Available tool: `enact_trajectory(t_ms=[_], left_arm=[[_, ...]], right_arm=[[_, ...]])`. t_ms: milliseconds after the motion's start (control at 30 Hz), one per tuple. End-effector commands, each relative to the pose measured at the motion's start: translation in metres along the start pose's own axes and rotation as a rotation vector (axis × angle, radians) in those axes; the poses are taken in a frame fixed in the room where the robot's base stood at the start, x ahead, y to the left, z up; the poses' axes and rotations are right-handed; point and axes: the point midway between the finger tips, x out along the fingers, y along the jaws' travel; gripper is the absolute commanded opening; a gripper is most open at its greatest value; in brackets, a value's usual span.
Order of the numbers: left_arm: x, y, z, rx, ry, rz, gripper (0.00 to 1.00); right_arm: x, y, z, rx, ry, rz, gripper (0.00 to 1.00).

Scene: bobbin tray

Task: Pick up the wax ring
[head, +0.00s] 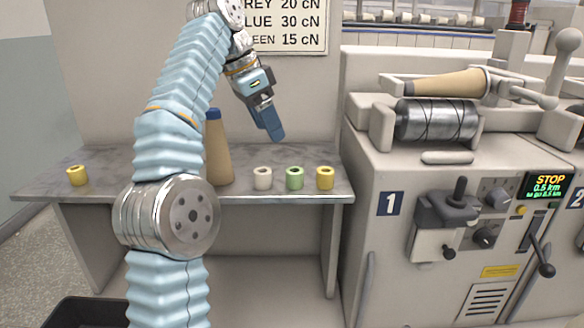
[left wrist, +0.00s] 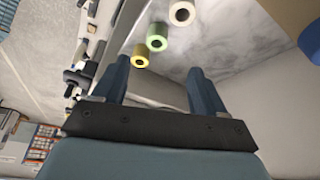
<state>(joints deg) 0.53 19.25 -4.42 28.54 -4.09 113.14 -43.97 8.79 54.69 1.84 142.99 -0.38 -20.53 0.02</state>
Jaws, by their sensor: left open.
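Several small rings stand on the grey shelf (head: 110,172): a yellow ring (head: 77,176) far left, and a white ring (head: 262,178), a green ring (head: 294,178) and another yellow ring (head: 325,178) in a row at right. I cannot tell which of them is the wax ring. My left gripper (head: 270,132) hangs above the shelf, clear of the rings, open and empty. In the left wrist view its fingers (left wrist: 160,82) are apart, with the yellow ring (left wrist: 140,55), green ring (left wrist: 157,38) and white ring (left wrist: 182,13) beyond them. My right gripper is out of view.
A tan cone with a blue tip (head: 218,150) stands on the shelf left of the white ring, partly behind my left arm. A winding machine (head: 450,180) with a display reading STOP borders the shelf on the right. A sign (head: 288,25) hangs behind. The shelf's left part has free room.

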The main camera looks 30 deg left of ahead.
Motion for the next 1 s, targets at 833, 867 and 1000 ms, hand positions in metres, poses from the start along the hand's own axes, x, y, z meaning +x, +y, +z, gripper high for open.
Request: enact_trajectory(t_ms=[833,867,1000], left_arm=[[0.104,0.004,-0.005,0.002,-0.002,0.003,0.72],[0.109,0.004,-0.006,0.002,-0.003,0.003,0.72],[0.129,0.005,-0.008,0.000,-0.002,0.002,0.72]], right_arm=[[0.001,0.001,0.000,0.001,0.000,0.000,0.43],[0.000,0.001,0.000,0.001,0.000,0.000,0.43],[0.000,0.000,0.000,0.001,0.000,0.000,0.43]])
